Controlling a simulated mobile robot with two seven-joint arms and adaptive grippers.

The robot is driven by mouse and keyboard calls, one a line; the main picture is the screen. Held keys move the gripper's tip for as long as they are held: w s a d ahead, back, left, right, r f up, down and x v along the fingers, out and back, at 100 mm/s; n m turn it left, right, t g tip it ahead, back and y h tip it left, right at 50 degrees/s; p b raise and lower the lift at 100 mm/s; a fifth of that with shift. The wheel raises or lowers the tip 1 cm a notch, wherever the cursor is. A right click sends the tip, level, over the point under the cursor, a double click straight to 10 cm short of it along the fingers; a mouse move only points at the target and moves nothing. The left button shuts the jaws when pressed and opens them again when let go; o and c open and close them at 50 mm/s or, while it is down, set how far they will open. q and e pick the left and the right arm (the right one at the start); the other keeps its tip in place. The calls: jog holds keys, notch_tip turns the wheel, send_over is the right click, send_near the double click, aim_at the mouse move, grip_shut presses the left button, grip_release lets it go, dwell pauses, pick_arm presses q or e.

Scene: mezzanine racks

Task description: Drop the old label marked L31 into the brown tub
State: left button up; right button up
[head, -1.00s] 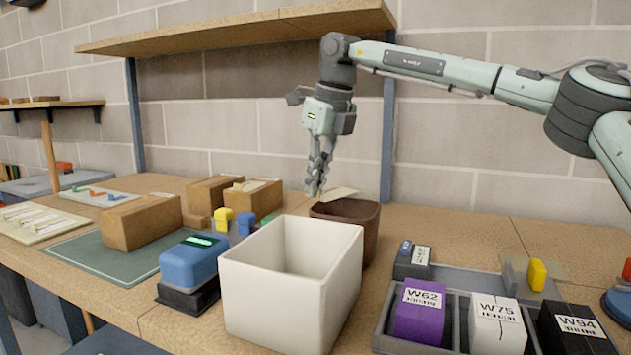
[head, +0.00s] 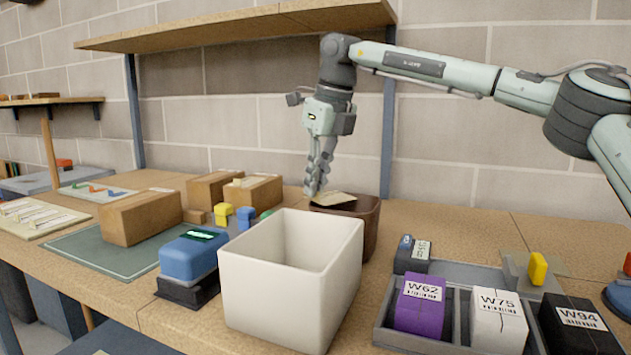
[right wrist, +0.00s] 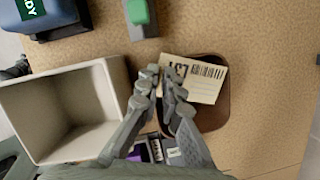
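The old label (right wrist: 205,84), a cream card with a barcode and lettering that looks like L31, partly covered by a fingertip, is at my right gripper's fingertips (right wrist: 162,76). In the head view the label (head: 336,199) lies almost flat over the mouth of the brown tub (head: 371,222), at rim height. I cannot tell whether it touches the rim. My right gripper (head: 314,189) points down at the tub's left side, its fingers nearly together on the label's edge. The tub (right wrist: 216,118) is partly hidden behind label and fingers. My left gripper is not in view.
A large white bin (head: 287,280) stands in front and left of the tub. A blue device (head: 190,254) and cardboard boxes (head: 140,217) are further left. A grey tray (head: 457,327) with purple, white and black boxes is at the right. A shelf (head: 240,30) hangs above.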

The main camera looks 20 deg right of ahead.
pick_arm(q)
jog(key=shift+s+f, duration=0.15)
pick_arm(e)
jog(key=o, duration=0.3)
jog(key=shift+o, duration=0.2)
jog(key=shift+r, duration=0.25)
jog(key=shift+r+p, duration=0.5)
jog(key=shift+r, duration=0.2)
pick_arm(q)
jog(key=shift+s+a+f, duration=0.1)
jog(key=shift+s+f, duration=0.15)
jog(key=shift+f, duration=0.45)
pick_arm(e)
jog(key=v, duration=0.6)
jog(key=shift+s+r, duration=0.15)
jog(key=shift+r, duration=0.25)
jog(key=shift+f, duration=0.1)
